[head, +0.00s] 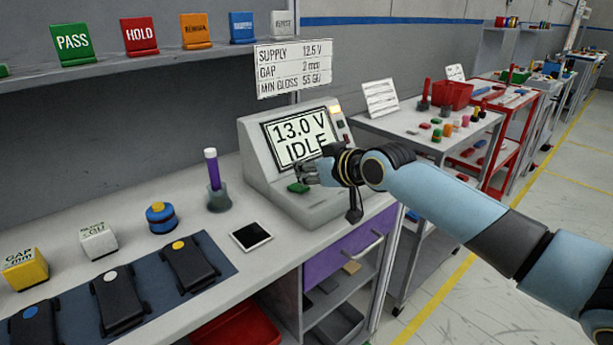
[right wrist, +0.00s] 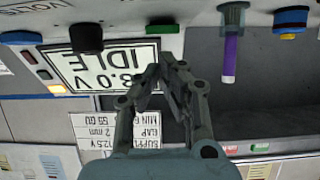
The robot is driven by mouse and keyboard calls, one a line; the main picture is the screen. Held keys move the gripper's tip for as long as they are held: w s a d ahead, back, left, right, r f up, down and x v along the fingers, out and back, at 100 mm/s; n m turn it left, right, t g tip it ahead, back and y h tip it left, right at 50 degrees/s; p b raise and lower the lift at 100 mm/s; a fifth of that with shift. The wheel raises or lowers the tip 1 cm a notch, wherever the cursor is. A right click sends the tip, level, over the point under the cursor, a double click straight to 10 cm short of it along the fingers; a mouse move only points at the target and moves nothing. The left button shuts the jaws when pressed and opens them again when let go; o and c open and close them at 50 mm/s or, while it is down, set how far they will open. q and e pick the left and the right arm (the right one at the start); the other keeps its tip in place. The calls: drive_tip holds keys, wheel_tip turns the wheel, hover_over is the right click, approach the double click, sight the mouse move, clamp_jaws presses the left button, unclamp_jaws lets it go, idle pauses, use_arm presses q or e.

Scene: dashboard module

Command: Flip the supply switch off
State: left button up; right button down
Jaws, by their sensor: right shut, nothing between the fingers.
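The grey supply unit (head: 270,155) stands on the bench, its screen (head: 298,137) reading "13.0 V IDLE". The upside-down right wrist view shows this screen (right wrist: 105,70) too. My right gripper (head: 308,172) is shut and empty in front of the unit, above a green button (head: 298,187). Its closed fingertips (right wrist: 165,65) overlap the screen's edge. My left gripper is not in view.
A sign (head: 293,68) gives supply 12.5 V. A blue mat (head: 215,258) holds black devices. A black knob (right wrist: 86,38) projects from the unit.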

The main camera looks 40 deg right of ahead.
sight(308, 195)
drive_tip(key=shift+s+f, duration=0.1)
drive_tip(key=shift+f, duration=0.5)
drive_tip(key=f+b, duration=0.1)
drive_tip(key=f+t+b, duration=0.1)
drive_tip(key=b, duration=0.1)
drive_tip(key=shift+s, duration=0.3)
drive_tip(key=shift+r, duration=0.45)
drive_tip(key=shift+w+r, duration=0.1)
drive_tip(key=shift+w, duration=0.05)
drive_tip(key=shift+w+r, duration=0.3)
drive_tip(key=shift+w, duration=0.3)
